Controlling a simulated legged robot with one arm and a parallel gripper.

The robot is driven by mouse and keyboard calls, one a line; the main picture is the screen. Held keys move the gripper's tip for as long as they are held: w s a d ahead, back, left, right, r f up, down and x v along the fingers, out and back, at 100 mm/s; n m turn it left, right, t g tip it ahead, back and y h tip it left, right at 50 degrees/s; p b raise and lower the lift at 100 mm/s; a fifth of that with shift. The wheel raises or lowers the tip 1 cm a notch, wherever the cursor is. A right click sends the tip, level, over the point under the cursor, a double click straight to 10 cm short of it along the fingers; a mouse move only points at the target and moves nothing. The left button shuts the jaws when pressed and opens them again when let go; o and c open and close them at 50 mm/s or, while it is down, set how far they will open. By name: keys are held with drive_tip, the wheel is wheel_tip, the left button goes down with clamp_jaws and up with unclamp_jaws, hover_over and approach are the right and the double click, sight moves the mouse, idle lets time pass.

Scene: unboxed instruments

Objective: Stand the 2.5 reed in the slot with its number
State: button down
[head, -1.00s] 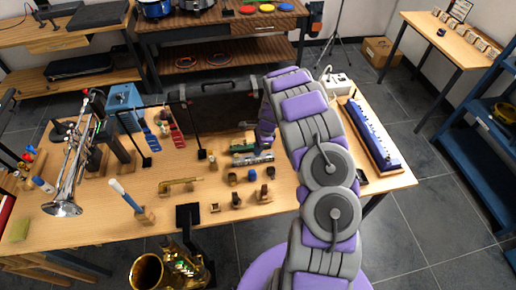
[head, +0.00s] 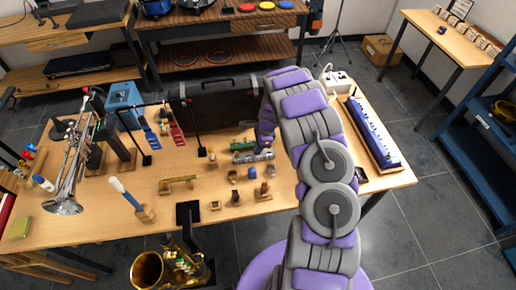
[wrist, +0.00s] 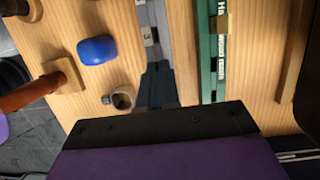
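A grey holder strip (wrist: 148,38) with a small label reading 3 runs down the wrist view, with a dark grey shape across its lower part. In the head view a grey strip (head: 253,157) lies on the table beside my arm. I cannot make out the 2.5 reed or the 2.5 slot in either view. My gripper's dark body (wrist: 160,125) fills the bottom of the wrist view, close over the strip. Its fingertips are not clear, and my arm largely hides it in the head view. I cannot tell whether it holds anything.
A green lettered strip (wrist: 212,60) lies right of the grey one. A blue rounded piece (wrist: 97,50), a small ring (wrist: 120,98) and a brown cylinder on a wooden stand (wrist: 62,76) are left. A dark case (head: 215,103) stands behind; a blue keyboard-like instrument (head: 370,135) lies right.

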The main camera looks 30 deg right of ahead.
drive_tip(key=c, duration=1.3)
unclamp_jaws()
drive_tip(key=p+v, duration=0.2)
drive_tip(key=v, duration=1.5)
drive_tip(key=shift+p, duration=0.3)
drive_tip(key=shift+r, duration=0.1)
